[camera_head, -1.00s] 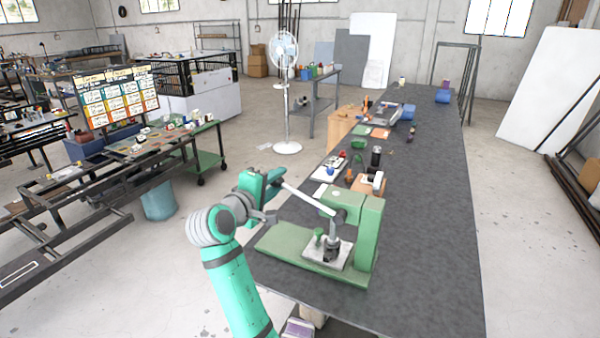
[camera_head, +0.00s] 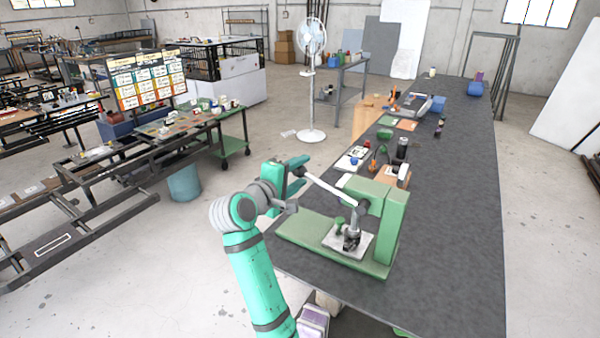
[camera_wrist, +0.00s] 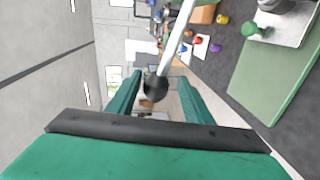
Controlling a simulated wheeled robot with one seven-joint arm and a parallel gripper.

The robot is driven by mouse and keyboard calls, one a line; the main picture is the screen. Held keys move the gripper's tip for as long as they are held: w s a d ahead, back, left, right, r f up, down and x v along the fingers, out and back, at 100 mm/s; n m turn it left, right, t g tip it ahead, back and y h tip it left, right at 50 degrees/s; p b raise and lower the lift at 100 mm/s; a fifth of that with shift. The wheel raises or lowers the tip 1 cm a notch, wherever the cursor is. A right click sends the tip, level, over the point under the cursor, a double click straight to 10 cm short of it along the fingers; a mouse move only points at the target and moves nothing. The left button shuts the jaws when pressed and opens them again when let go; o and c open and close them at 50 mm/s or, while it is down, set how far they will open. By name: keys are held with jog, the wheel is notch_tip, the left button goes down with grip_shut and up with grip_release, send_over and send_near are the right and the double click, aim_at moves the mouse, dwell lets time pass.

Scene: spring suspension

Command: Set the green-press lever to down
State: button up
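The green press (camera_head: 394,225) stands on the near end of the dark workbench. Its lever (camera_head: 332,189) is a pale rod that slopes up and left from the press head to its free end, so it is raised. In the wrist view the lever (camera_wrist: 176,42) runs to a black ball knob (camera_wrist: 156,88). My gripper (camera_head: 297,175) is at the lever's free end, left of the press. In the wrist view my gripper (camera_wrist: 158,98) has its two green fingers apart, with the knob between them. Gaps show on both sides of the knob.
The grey workbench (camera_head: 450,240) runs away to the back, with small parts and tools beyond the press. A white fan (camera_head: 312,90) stands behind on the floor. A metal frame bench (camera_head: 110,170) is at left. Floor between it and my arm is clear.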

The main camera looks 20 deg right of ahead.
jog(key=v, duration=1.1)
